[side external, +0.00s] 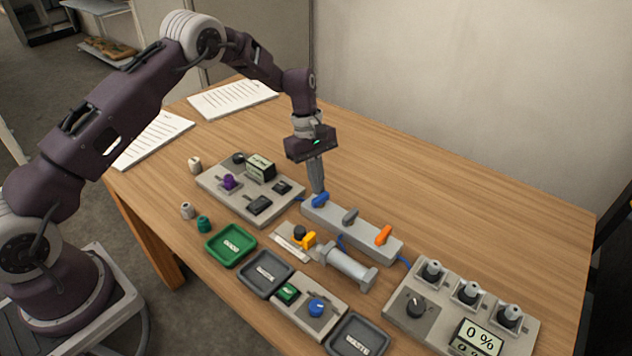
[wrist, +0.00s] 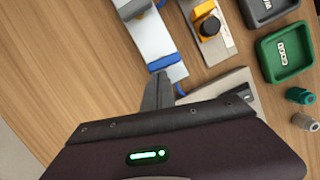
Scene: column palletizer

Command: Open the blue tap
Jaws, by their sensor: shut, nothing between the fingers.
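The blue tap (side external: 320,201) sits at the left end of a pale grey manifold bar (side external: 364,235), which also carries a grey tap (side external: 350,216) and an orange tap (side external: 384,235). The blue handle lies across the bar; in the wrist view it shows as a blue strip (wrist: 163,62). My gripper (side external: 318,191) points down with its fingers shut and empty, right behind the blue tap. In the wrist view the fingertips (wrist: 161,76) end close beside the handle. I cannot tell whether they touch it.
A panel with a purple knob (side external: 229,181) stands left of the bar. A grey cylinder (side external: 347,266) and a yellow-and-black part (side external: 305,238) lie in front. A green tray (side external: 231,244) and a knob panel (side external: 462,306) are nearby. The table behind the bar is clear.

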